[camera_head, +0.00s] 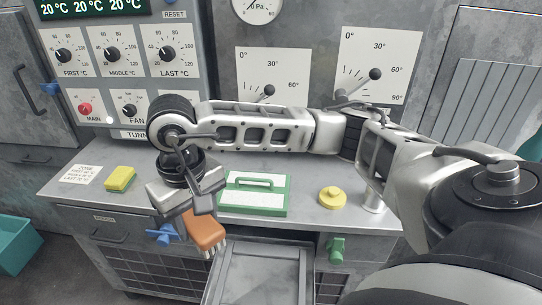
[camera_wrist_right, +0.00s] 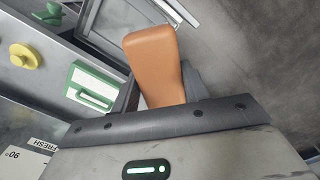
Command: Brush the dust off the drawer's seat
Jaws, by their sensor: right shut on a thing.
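My right gripper (camera_head: 199,204) is shut on an orange-brown brush (camera_head: 205,230) and points down in front of the counter. Pale bristles show at the brush's lower end, just beside the upper left edge of a grey open frame or seat (camera_head: 262,272), which seems to be the drawer's seat. I cannot tell whether the bristles touch it. In the right wrist view the brush's orange body (camera_wrist_right: 153,58) sticks out between the fingers, and part of the grey frame (camera_wrist_right: 108,27) shows behind it. No dust can be made out. My left gripper is not in view.
On the grey counter (camera_head: 310,220) are a yellow sponge-like block (camera_head: 120,178), a green-and-white tray with a handle (camera_head: 254,194) and a yellow round knob (camera_head: 332,197). Blue (camera_head: 163,235) and green (camera_head: 336,248) handles stick out from its front. A teal bin (camera_head: 14,245) stands at left.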

